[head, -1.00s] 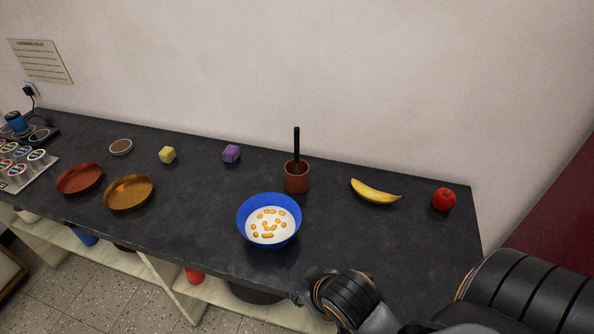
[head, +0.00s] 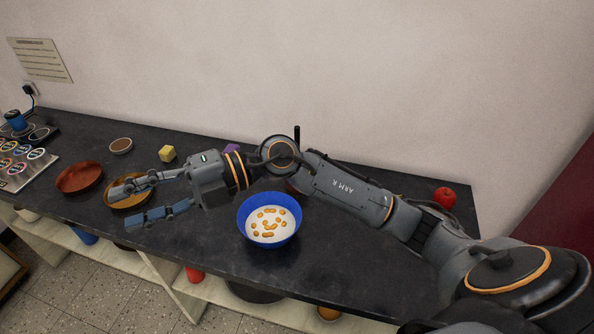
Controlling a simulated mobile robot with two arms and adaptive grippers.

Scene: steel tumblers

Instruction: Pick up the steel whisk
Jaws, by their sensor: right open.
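The whisk shows only as the tip of an upright black handle (head: 297,131) above my right arm. In the earlier head view it stands in a reddish-brown cup, which is now mostly hidden behind my arm. Its steel part cannot be made out. My right gripper (head: 127,206) is open and empty, over the counter at the left by the orange-brown plate (head: 128,205), well left of the whisk. Its fingers point left. My left gripper is not in view.
A blue bowl (head: 243,224) of white liquid with orange pieces stands just below my right forearm.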

